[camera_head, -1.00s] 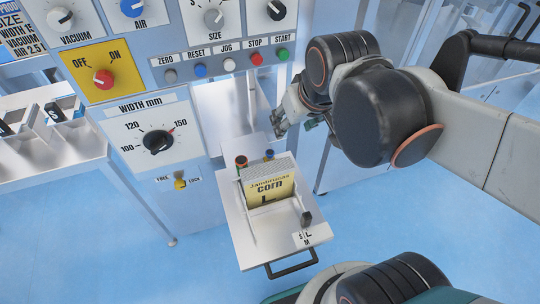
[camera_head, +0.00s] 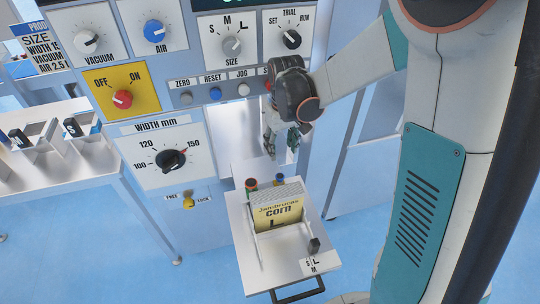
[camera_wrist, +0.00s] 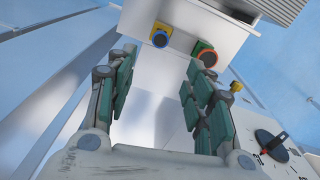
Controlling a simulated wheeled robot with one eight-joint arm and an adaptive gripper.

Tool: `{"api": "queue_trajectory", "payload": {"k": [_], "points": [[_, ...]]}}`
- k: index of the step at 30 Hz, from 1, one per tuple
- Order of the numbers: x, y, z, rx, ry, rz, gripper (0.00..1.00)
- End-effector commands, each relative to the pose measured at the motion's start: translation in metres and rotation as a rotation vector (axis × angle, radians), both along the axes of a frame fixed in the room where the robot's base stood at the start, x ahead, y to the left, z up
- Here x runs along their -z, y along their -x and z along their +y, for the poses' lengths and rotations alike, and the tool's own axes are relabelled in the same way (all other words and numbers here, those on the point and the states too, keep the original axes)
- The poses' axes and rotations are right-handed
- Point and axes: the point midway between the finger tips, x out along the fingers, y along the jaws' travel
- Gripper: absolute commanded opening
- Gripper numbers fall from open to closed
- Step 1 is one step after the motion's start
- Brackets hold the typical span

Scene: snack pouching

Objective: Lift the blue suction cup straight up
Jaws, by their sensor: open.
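The blue suction cup (camera_head: 279,180) stands at the back of the tray, behind the pouch. In the wrist view it is a blue ring on a yellow mount (camera_wrist: 160,38). A second cup, orange-red on a green mount (camera_wrist: 205,50), stands beside it; it also shows in the head view (camera_head: 251,185). My gripper (camera_head: 275,152) hangs fingers down in front of the machine's opening, above and apart from the cups. In the wrist view my gripper (camera_wrist: 160,65) is open and empty, its fingers spread with the blue cup beyond and between them.
A yellow corn pouch (camera_head: 278,214) stands upright in the white pull-out tray (camera_head: 265,268). The machine's control panel (camera_head: 232,46) rises at the left, with a knob near my right finger in the wrist view (camera_wrist: 270,145). A side table (camera_head: 95,168) stands left.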

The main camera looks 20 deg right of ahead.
Motion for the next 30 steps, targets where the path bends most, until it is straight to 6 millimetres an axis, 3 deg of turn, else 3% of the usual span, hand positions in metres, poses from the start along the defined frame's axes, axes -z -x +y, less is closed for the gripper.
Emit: {"api": "queue_trajectory", "payload": {"k": [8, 19, 30], "points": [[0.027, -0.007, 0.0, -0.009, 0.001, 0.036, 0.48], [0.092, -0.007, 0.0, -0.009, 0.001, 0.035, 0.48], [0.116, -0.006, 0.0, -0.009, 0.0, 0.034, 0.48]]}}
